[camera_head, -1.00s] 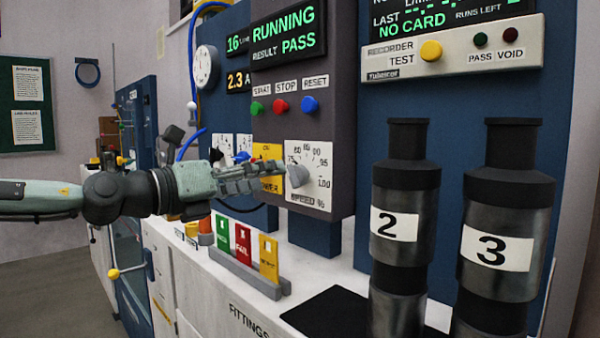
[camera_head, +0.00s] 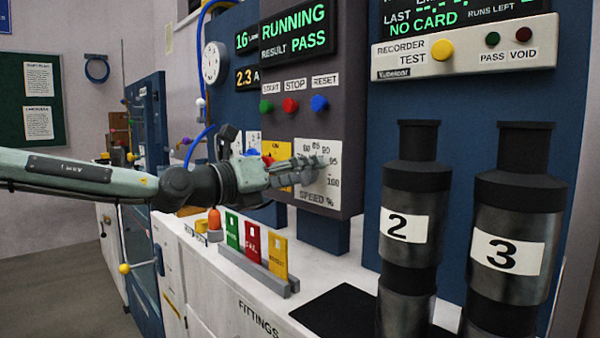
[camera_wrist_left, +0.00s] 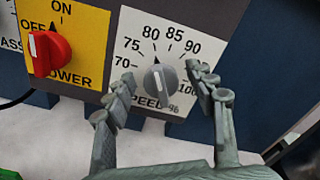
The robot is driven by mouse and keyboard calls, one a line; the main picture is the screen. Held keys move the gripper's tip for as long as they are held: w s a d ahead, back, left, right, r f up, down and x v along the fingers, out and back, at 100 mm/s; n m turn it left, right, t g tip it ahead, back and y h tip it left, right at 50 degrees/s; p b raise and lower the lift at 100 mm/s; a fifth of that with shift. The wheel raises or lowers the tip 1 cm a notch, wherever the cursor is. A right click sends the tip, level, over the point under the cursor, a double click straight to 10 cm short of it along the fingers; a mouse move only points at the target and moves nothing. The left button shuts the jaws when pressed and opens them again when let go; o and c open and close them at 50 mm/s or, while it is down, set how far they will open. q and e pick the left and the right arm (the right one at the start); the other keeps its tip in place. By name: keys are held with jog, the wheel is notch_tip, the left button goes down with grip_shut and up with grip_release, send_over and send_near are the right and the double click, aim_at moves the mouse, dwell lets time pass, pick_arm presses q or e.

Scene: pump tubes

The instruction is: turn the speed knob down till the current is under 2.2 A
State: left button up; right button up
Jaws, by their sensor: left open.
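The grey speed knob (camera_wrist_left: 158,79) sits on the white speed dial (camera_wrist_left: 180,52) in the left wrist view. Its pointer line aims up, between the 80 and 85 marks. My left gripper (camera_wrist_left: 160,82) is open, with one finger on each side of the knob; I cannot tell whether either touches it. In the head view my left gripper (camera_head: 318,162) reaches from the left over the speed dial (camera_head: 318,190) and hides the knob. The current display (camera_head: 246,77) reads 2.3 A. My right gripper is not in view.
The red power switch (camera_wrist_left: 48,52) on a yellow plate is close left of the dial. START, STOP and RESET buttons (camera_head: 290,105) sit above. Red, green and yellow cards (camera_head: 252,243) stand in a rack below. Black-and-metal cylinders 2 (camera_head: 412,185) and 3 (camera_head: 515,205) stand at right.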

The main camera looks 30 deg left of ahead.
pick_arm(q)
jog(key=c, duration=1.1)
jog(key=shift+c, duration=0.2)
jog(key=shift+f+n, duration=0.1)
jog(key=shift+n, duration=2.7)
jog(key=o, duration=1.1)
jog(key=shift+o, duration=0.2)
